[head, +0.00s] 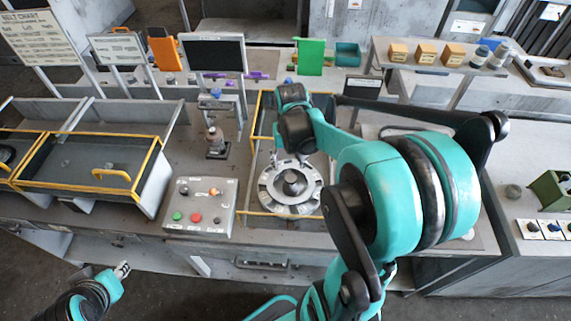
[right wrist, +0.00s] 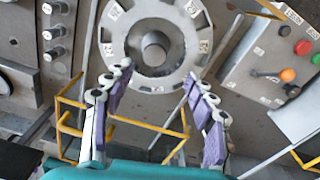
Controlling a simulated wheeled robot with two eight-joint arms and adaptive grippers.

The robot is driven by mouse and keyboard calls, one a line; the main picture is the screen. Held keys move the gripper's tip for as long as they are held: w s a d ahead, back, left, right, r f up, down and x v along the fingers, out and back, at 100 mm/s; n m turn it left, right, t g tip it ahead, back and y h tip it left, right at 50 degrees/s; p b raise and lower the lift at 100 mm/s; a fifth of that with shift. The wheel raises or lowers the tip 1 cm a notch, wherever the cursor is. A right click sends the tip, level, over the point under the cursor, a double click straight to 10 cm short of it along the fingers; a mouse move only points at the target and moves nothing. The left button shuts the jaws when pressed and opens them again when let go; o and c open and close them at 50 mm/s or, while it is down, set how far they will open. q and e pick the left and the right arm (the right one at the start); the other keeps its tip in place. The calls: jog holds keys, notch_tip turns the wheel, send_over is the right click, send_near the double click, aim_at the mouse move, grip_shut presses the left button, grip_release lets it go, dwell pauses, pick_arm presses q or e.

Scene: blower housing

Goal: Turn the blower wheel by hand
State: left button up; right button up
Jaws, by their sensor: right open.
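The blower wheel (head: 291,184) is a round grey metal ring with light labels and a raised hub, lying flat on the bench inside a yellow-edged frame. In the right wrist view the wheel (right wrist: 155,47) is beyond the fingers, with its hub nearly centred between them. My right gripper (right wrist: 158,76) is open and empty, its two purple-padded fingers apart. In the head view the right gripper (head: 290,159) is small and partly hidden by its arm, at the wheel's far edge. Contact with the wheel is unclear. My left gripper (head: 122,270) is low at the left, off the bench.
A control box (head: 200,207) with coloured buttons sits left of the wheel. Yellow rails (right wrist: 150,127) run around the wheel's area. A grey bin (head: 88,163) with a yellow handle is farther left. A dark screen (head: 216,55) stands behind.

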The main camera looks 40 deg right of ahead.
aim_at(291, 178)
jog(key=shift+w+d+f, duration=0.15)
jog(key=shift+d+f, duration=0.05)
jog(key=shift+d, duration=0.35)
notch_tip(291, 178, down, 8)
jog(key=shift+r+b, duration=0.15)
jog(key=shift+b, duration=0.7)
grip_shut()
